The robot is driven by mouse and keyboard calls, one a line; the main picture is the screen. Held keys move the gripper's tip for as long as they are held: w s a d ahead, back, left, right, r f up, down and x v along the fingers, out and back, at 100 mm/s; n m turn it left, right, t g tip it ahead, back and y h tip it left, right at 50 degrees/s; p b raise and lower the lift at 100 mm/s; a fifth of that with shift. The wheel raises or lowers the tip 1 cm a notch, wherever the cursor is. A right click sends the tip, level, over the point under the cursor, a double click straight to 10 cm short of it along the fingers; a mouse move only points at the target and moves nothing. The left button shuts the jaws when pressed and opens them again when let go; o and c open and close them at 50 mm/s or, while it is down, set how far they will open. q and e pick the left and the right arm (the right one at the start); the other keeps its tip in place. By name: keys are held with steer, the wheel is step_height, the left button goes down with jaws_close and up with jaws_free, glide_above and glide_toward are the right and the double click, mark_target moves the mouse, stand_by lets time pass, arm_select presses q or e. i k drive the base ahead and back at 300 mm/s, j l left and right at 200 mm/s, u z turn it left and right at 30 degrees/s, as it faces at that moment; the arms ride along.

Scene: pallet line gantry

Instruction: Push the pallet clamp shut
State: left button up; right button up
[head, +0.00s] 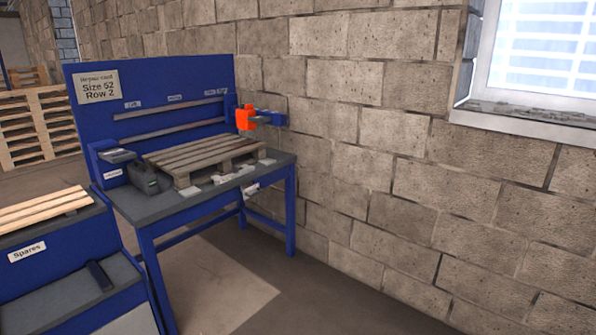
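A wooden pallet (203,151) lies flat on the dark top of a blue workbench (150,213). At the bench's right rear stands a blue post with an orange block (245,118) and a short blue-and-grey arm (268,118) that juts out to the right, above the pallet's level and clear of it. This looks like the pallet clamp, swung away from the pallet. At the bench's left is a grey-topped blue fixture (117,156), with a dark block (150,179) beside the pallet. Neither of my grippers is in view.
A blue spares unit (55,247) with light wooden slats (42,210) stands at the front left. A block wall (400,170) runs close behind and right of the bench. Stacked pallets (40,125) stand far left. The floor (310,305) in front of the bench is clear.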

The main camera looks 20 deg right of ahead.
mark_target(247, 169)
steer(key=z, duration=0.1)
steer(key=i+j, duration=0.15)
steer(key=i, duration=0.5)
steer(key=i+j, duration=0.15)
steer(key=i, duration=0.5)
steer(key=i+j, duration=0.15)
steer(key=i, duration=0.5)
steer(key=i+j, duration=0.15)
steer(key=i, duration=0.5)
steer(key=i+j, duration=0.15)
steer(key=i, duration=0.5)
